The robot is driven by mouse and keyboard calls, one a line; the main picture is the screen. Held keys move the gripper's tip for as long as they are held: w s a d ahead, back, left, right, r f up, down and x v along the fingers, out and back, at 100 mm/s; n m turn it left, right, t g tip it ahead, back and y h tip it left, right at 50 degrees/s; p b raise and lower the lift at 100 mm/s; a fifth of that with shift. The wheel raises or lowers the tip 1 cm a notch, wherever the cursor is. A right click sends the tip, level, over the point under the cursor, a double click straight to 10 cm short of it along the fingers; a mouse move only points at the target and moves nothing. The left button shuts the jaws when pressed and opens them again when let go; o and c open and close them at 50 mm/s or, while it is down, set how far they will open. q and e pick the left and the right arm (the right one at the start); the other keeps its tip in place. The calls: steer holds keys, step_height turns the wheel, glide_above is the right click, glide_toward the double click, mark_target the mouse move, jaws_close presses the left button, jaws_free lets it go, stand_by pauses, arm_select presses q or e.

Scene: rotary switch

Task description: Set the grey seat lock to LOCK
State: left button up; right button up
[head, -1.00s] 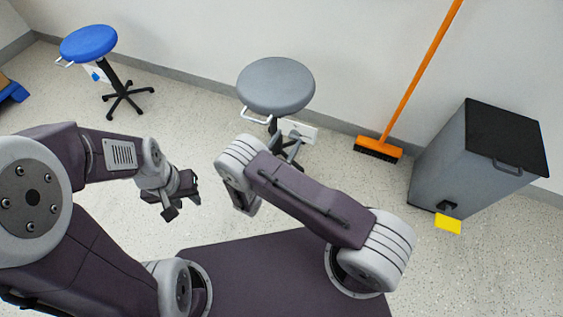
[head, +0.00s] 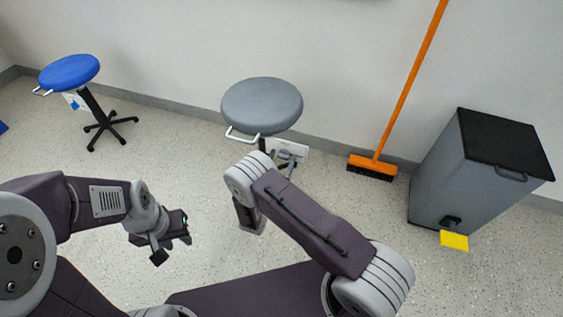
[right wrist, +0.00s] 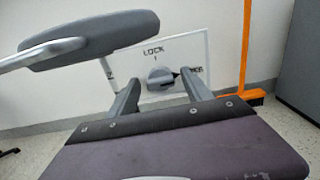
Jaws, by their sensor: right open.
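The grey stool (head: 262,105) stands by the wall in the head view. Its seat (right wrist: 100,38) fills the upper left of the right wrist view. Below the seat is a white plate (right wrist: 195,50) with a grey rotary knob (right wrist: 160,77). LOCK is printed above the knob; its dark pointer aims right at a label I cannot read clearly. My right gripper (right wrist: 160,80) is open, its fingers on either side of the knob in the picture, with no contact visible. In the head view my forearm hides it. My left gripper (head: 173,247) looks open and empty above the floor.
A blue stool (head: 69,72) stands at the far left. An orange broom (head: 372,164) leans on the wall right of the grey stool. A grey bin (head: 465,175) with a yellow pedal (head: 454,240) is at the right. The floor between the stools is clear.

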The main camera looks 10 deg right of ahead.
jaws_close()
steer(key=shift+r+n+p, duration=0.1)
steer(key=shift+n+p, duration=0.2)
steer(key=shift+n, duration=0.1)
steer(key=n+p, duration=0.1)
steer(key=n, duration=0.1)
steer(key=shift+n, duration=0.4)
steer(key=n+p, duration=0.1)
steer(key=n, duration=0.3)
steer(key=shift+a+n+p, duration=0.1)
steer(key=shift+n+p, duration=0.2)
steer(key=shift+p, duration=0.05)
steer(key=n, duration=0.4)
steer(key=shift+p, duration=0.35)
steer(key=n, duration=0.5)
steer(key=shift+f+n, duration=0.3)
